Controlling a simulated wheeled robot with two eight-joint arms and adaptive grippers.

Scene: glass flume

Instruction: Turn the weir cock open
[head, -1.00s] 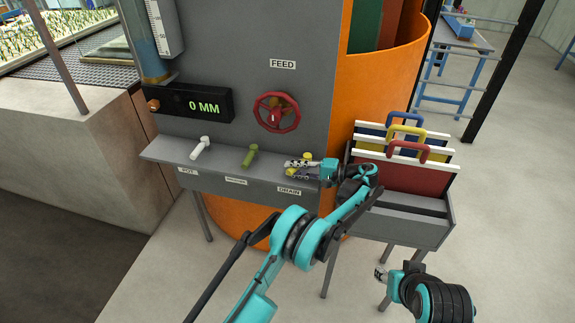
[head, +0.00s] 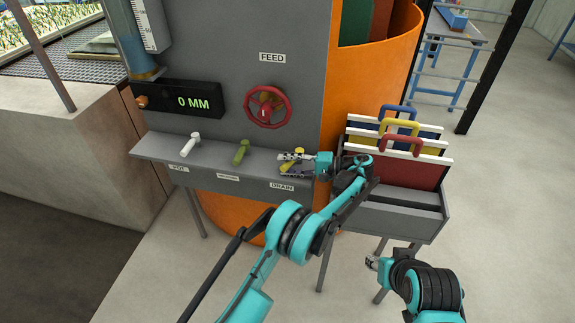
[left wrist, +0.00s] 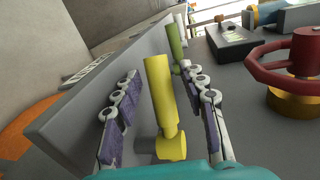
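Three cocks stand in a row on the grey ledge: a white-handled one (head: 190,144), a green-handled one (head: 241,151) and a yellow-handled one (head: 298,153). The yellow one is above the label DRAIN (head: 282,185). The labels under the white and green cocks are too small to read surely, so I cannot confirm which is the weir cock. My left gripper (head: 292,163) is open around the yellow handle; in the left wrist view this handle (left wrist: 158,85) stands between the spread fingers, with the green handle (left wrist: 174,45) beyond. My right gripper (head: 371,263) is low at right, its fingers unclear.
A red FEED handwheel (head: 268,107) is on the grey panel above the ledge. A display (head: 180,101) reads 0 MM. A rack (head: 400,215) at right holds boards with blue, yellow and red handles. An orange tank (head: 375,90) stands behind.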

